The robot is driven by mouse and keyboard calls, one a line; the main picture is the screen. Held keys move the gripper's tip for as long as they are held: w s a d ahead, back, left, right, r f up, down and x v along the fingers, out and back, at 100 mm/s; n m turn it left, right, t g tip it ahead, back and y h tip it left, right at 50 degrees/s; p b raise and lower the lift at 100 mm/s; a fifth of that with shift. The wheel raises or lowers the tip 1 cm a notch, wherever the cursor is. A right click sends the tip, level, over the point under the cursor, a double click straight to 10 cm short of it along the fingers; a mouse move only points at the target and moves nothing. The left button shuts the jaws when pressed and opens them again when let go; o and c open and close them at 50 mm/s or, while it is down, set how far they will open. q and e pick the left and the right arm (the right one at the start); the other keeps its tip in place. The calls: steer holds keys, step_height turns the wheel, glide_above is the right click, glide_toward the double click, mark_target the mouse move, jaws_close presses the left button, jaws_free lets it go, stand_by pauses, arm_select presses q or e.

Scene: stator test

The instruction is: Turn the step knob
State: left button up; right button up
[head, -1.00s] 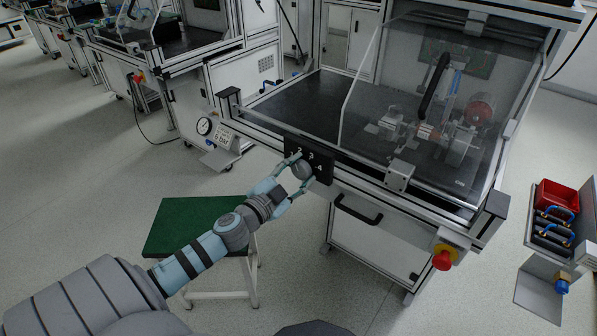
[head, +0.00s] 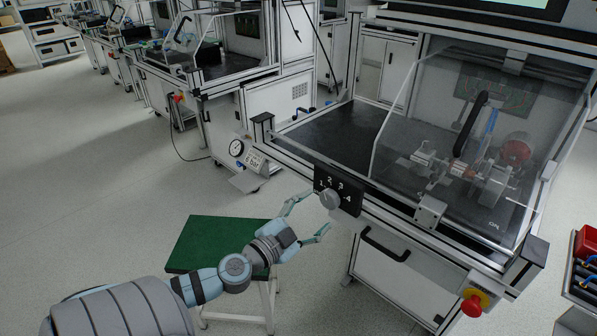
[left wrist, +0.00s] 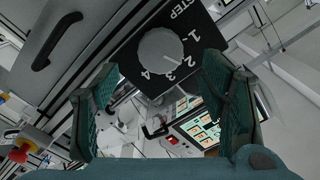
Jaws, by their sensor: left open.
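The step knob (head: 329,200) is a round grey knob on a black panel (head: 350,206) with numbers 1 to 4, at the front edge of the workbench. In the left wrist view the knob (left wrist: 160,50) shows a pale mark that seems to point near the 2; the exact setting is hard to tell. My left gripper (head: 318,211) is open, just in front of the knob and apart from it. In the left wrist view its fingers (left wrist: 158,85) stand wide apart below the knob, with nothing between them. My right gripper is not in view.
A green-topped stool (head: 215,238) stands under my left arm. A black drawer handle (head: 385,246) and a red emergency button (head: 473,303) are on the bench front. A round gauge (head: 237,148) is left of the panel. A clear cover (head: 455,120) encloses the test rig.

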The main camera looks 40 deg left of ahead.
arm_select(q)
steer(key=s, duration=0.6)
steer(key=shift+s, duration=0.35)
steer(key=shift+d, duration=0.1)
